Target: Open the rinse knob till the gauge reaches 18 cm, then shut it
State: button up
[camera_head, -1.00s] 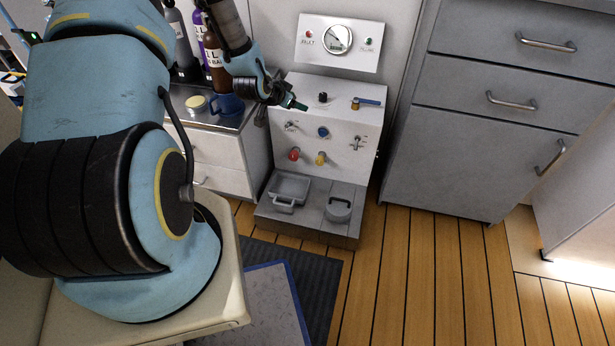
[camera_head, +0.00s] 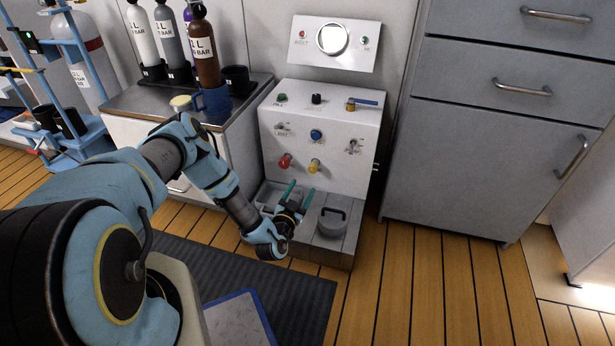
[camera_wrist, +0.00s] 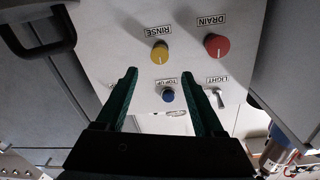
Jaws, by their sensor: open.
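The yellow rinse knob (camera_head: 314,166) is on the front of the white panel (camera_head: 362,125), right of the red drain knob (camera_head: 285,160). In the wrist view the RINSE label sits above the yellow knob (camera_wrist: 160,52), whose white mark points down in the picture. The round gauge (camera_head: 332,38) is on the wall plate above; its face looks blank white and I cannot read it. My gripper (camera_head: 300,187) is open and empty, below and in front of the knobs, its green fingers pointing up at the panel. It touches neither knob in view.
A blue top-up button (camera_head: 316,135) and light switch (camera_head: 281,127) sit above the knobs. A lidded pot (camera_head: 332,222) stands on the ledge right of my gripper. A blue mug (camera_head: 212,101) and bottles stand on the left counter. Grey drawers (camera_head: 480,130) flank the right.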

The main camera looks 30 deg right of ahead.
aim_at(312, 171)
jog(key=b+x, duration=0.2)
jog(key=x, duration=0.7)
jog(key=shift+w+d+b, duration=0.25)
jog(key=shift+d+b, duration=0.05)
jog(key=shift+b, duration=0.05)
jog(key=shift+c, duration=0.4)
grip_shut()
